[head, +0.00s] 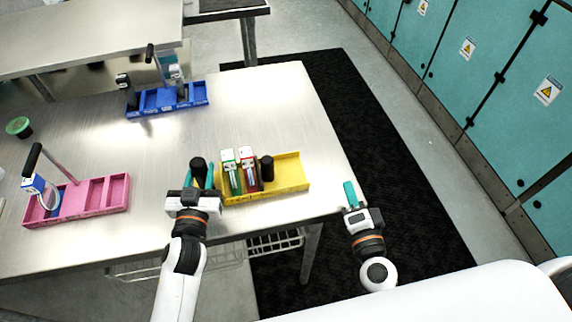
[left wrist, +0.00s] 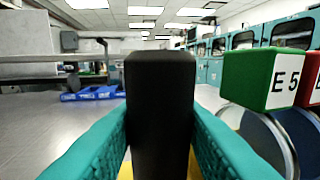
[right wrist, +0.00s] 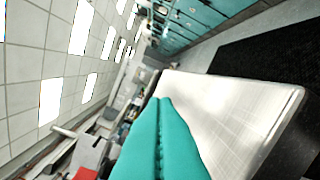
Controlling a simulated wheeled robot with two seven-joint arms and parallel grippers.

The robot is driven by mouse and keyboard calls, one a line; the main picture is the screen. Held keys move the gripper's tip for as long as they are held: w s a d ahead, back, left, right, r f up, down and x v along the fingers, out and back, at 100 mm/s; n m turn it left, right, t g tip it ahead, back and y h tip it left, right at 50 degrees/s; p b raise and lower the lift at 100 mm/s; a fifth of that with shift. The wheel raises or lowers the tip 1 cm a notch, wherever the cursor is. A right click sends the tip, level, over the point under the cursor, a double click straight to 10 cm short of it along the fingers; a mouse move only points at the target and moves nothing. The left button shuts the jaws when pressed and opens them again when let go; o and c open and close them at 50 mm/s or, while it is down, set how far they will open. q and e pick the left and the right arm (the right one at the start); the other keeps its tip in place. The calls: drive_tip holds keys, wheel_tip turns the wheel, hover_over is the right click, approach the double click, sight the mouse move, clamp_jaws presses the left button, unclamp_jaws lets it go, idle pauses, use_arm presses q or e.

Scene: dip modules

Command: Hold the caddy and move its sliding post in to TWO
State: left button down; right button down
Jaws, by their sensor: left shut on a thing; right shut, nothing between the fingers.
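The yellow caddy (head: 290,178) lies near the table's front right edge. A black post (head: 198,163) stands at its left end and a second black post (head: 266,169) stands right of the modules. A green-topped module (head: 231,172) and a red-topped module (head: 248,170) stand between the posts. My left gripper (head: 203,178) is shut on the left black post, which fills the left wrist view (left wrist: 160,110) between the teal fingers. The green block there reads E5 (left wrist: 262,78). My right gripper (head: 351,194) is shut and empty, off the table's right edge. Lettering for TWO is not readable.
A pink caddy (head: 108,193) with a tilted black-gripped handle is at the left. A blue caddy (head: 190,97) is at the back. A green-topped cup (head: 19,127) stands far left. The table (head: 270,115) is clear behind the yellow caddy.

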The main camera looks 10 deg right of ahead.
sight(266, 169)
drive_tip(key=a+y, duration=0.1)
drive_tip(key=y, duration=0.1)
drive_tip(key=w+a+y, duration=0.1)
drive_tip(key=y, duration=0.2)
drive_tip(key=w+a+g+y, duration=0.1)
drive_tip(key=y, duration=0.2)
drive_tip(key=shift+a+r+n, duration=0.1)
drive_tip(key=shift+r+n, duration=0.1)
drive_tip(key=shift+n, duration=0.2)
drive_tip(key=shift+a+r+n+y, duration=0.3)
drive_tip(key=shift+a+y, duration=0.1)
drive_tip(key=shift+y, duration=0.3)
drive_tip(key=x, duration=1)
drive_tip(key=shift+w+a, duration=0.1)
drive_tip(key=shift+a, duration=0.15)
drive_tip(key=a, duration=0.1)
drive_tip(key=s+a, duration=0.1)
drive_tip(key=shift+a+f, duration=0.1)
drive_tip(key=shift+a, duration=0.15)
drive_tip(key=shift+s+a, duration=0.15)
drive_tip(key=shift+a, duration=0.45)
